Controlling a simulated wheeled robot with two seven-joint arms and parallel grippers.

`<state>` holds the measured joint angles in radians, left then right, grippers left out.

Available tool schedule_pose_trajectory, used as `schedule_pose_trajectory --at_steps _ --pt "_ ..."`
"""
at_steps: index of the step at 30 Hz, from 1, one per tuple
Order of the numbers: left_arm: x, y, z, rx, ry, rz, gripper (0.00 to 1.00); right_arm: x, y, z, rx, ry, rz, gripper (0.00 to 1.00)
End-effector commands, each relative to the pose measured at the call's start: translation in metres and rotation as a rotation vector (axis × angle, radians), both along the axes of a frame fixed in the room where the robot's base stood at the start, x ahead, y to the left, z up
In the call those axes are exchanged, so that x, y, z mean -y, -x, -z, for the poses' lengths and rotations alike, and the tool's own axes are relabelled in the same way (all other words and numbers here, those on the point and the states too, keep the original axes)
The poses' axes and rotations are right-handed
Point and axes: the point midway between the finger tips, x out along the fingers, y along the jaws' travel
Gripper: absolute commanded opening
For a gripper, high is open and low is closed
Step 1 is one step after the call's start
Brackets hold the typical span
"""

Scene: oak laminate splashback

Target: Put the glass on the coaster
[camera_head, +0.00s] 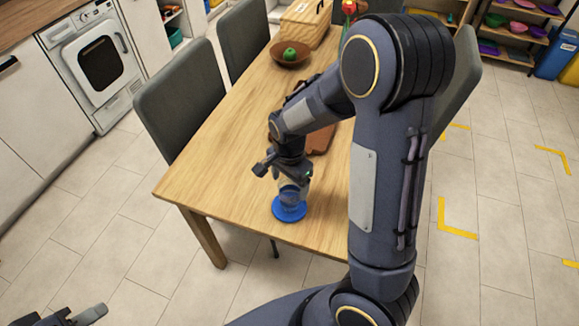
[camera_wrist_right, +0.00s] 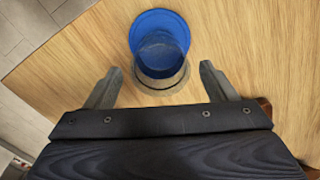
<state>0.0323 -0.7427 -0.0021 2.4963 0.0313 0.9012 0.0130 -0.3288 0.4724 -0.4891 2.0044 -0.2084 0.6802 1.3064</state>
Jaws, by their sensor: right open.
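The clear glass (camera_head: 291,191) stands upright on the blue coaster (camera_head: 289,214), near the table's front end. In the right wrist view the glass (camera_wrist_right: 160,80) overlaps the coaster (camera_wrist_right: 158,17), its base over the coaster's blue surface. My right gripper (camera_head: 282,174) is open above and around the glass. In the right wrist view its two fingers (camera_wrist_right: 161,66) are spread on either side of the glass, with gaps on both sides. My left gripper (camera_head: 78,315) shows only partly at the bottom left corner, away from the table; its jaw opening is unclear.
The wooden table (camera_head: 210,165) has clear room left of the glass. A brown bowl with a green fruit (camera_head: 290,53), a wooden box (camera_head: 304,25) and a brown board (camera_head: 322,139) lie farther back. Grey chairs (camera_head: 180,101) line the left side. My right arm hides much of the table's right side.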

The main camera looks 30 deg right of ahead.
Motion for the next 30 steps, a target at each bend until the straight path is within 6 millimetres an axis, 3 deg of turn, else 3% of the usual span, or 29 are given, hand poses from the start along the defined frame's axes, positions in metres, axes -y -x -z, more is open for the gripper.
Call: schedule_pose_trajectory --at_steps 6,16,20,24,30 --pt "0.0 0.0 -0.002 0.0 0.0 0.0 0.36 0.0 -0.001 -0.047 0.006 -0.002 -0.001 0.78" --pt "0.0 0.0 -0.002 0.0 0.0 0.0 0.36 0.0 0.008 -0.081 0.016 -0.037 -0.037 0.78" --pt "0.0 0.0 -0.002 0.0 0.0 0.0 0.36 -0.004 0.036 -0.104 0.095 -0.145 -0.19 0.78" --pt "0.0 0.0 -0.002 0.0 0.0 0.0 0.36 -0.014 0.082 -0.135 0.274 -0.229 -0.464 0.78" --pt "0.0 0.0 -0.002 0.0 0.0 0.0 0.36 -0.03 0.14 -0.159 0.517 -0.152 -0.839 0.78"
